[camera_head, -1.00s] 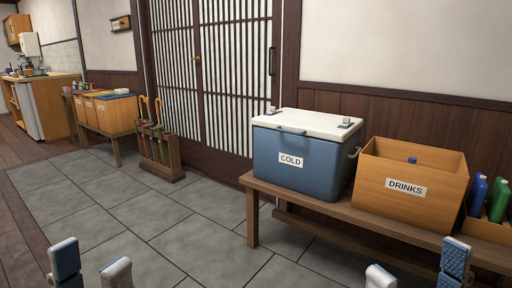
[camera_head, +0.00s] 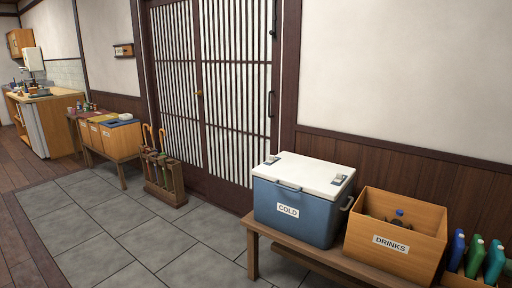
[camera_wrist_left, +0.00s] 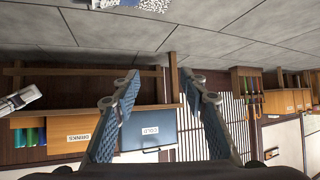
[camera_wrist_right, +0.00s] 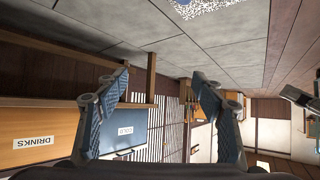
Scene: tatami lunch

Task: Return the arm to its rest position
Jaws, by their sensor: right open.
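My left gripper (camera_wrist_left: 158,82) shows in the left wrist view with its two blue-padded fingers spread apart and nothing between them. My right gripper (camera_wrist_right: 160,78) shows in the right wrist view, also open and empty. Neither gripper appears in the head view now. Both wrist views show the room upside down, with the bench, the cooler and the drinks box beyond the fingers, apart from them.
A blue cooler (camera_head: 292,212) marked COLD and a wooden DRINKS box (camera_head: 395,246) holding bottles stand on a low bench (camera_head: 252,262). An umbrella stand (camera_head: 165,190) stands by the lattice door (camera_head: 215,90). The tiled floor (camera_head: 110,235) at left is clear.

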